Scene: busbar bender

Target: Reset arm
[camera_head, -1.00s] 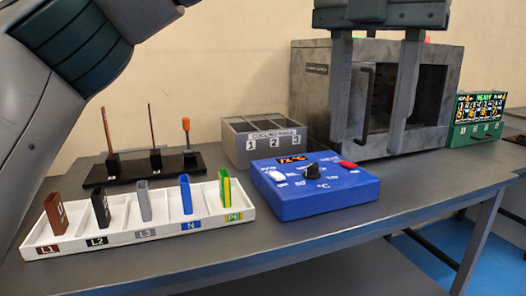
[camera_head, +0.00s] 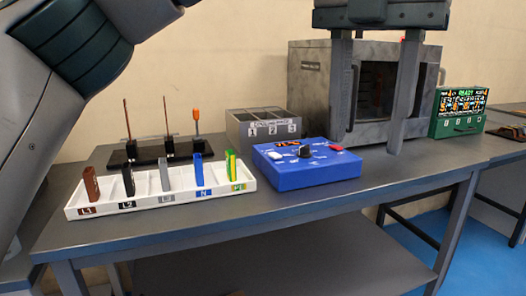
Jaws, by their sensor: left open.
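My left gripper (camera_head: 369,145) hangs from the top of the view with its two long grey fingers pointing down. The fingers are wide apart with nothing between them. They overlap the front of the grey metal oven (camera_head: 306,90) and its door handle in the picture; no contact can be made out. The left fingertip ends near the back right of the blue control box (camera_head: 290,178). My grey and green arm fills the upper left of the view. My right gripper is not in view.
A white tray (camera_head: 130,209) labelled L1, L2, L3, N and PE holds upright coloured pieces. Behind it, a black stand (camera_head: 150,152) holds upright rods. A grey numbered bin (camera_head: 240,131) and a green display unit (camera_head: 440,124) also stand on the grey table (camera_head: 330,205). Its front strip is clear.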

